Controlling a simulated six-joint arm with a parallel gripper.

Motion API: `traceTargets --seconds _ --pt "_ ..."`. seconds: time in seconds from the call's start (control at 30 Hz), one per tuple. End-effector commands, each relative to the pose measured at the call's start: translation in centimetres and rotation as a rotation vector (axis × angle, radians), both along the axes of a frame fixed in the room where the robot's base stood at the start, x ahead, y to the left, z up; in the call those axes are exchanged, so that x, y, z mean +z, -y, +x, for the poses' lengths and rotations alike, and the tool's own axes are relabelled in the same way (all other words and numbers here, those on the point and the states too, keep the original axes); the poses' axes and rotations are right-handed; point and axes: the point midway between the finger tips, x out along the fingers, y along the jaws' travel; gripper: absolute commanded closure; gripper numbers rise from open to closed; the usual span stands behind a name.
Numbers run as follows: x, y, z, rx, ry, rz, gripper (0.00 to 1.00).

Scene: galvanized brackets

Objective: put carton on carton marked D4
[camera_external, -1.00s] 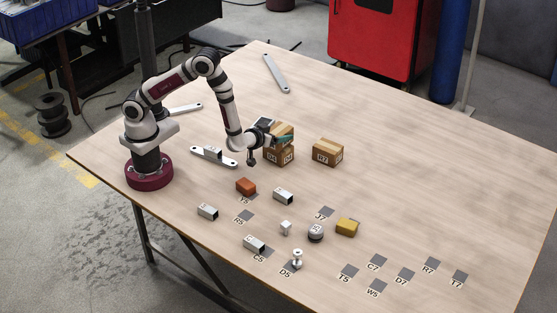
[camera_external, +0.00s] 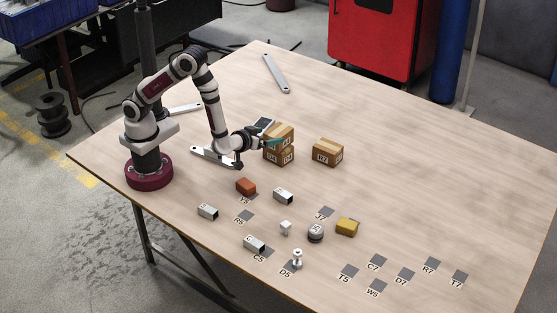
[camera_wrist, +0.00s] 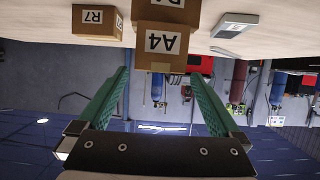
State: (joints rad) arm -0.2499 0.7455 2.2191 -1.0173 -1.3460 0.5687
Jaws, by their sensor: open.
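The carton marked A4 (camera_external: 279,136) sits on top of another carton (camera_external: 279,156), whose label reads D4. In the wrist view, which is upside down, the A4 carton (camera_wrist: 163,42) appears below the lower carton (camera_wrist: 168,10), whose label is cut off by the frame edge. My gripper (camera_external: 273,135) is at the left of the stack, pointing toward the upper carton. The wrist view shows its two green fingers spread wide (camera_wrist: 159,76), with nothing held between them and the A4 carton ahead of the tips.
A carton marked R7 (camera_external: 327,152) stands right of the stack. An orange block (camera_external: 246,186), several metal brackets, a yellow block (camera_external: 347,227) and marked squares occupy the front. The table's far right is clear.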

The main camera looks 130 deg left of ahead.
Motion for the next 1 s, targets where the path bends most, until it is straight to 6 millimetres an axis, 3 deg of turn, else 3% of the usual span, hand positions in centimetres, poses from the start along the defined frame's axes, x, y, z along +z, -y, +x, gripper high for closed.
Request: traceTargets --seconds 0.2,0.47,0.57,0.67,0.7,0.73,0.77,0.8,0.87,0.93,1.0 --pt "1.6 3.8 0.1 -0.003 0.001 0.001 0.00" --pt "2.1 5.0 0.2 -0.007 0.003 -0.004 0.00" --pt "2.5 6.4 3.6 -0.163 0.046 -0.098 0.00" --pt "4.5 12.8 10.1 -0.581 0.093 -0.318 0.00" --pt "5.8 17.0 11.5 -0.788 0.072 -0.414 0.00" --pt "6.8 20.3 11.7 -0.942 0.036 -0.479 0.00" --pt "7.6 23.3 11.0 -1.086 -0.019 -0.536 0.00" --pt "8.6 26.9 8.9 -1.262 -0.118 -0.600 0.00" --pt "9.5 30.4 4.0 -1.481 -0.321 -0.663 0.00" --pt "9.9 31.4 -2.6 -1.640 -0.604 -0.692 0.00" --pt "10.2 30.0 -8.4 -1.701 -0.875 -0.687 0.00"
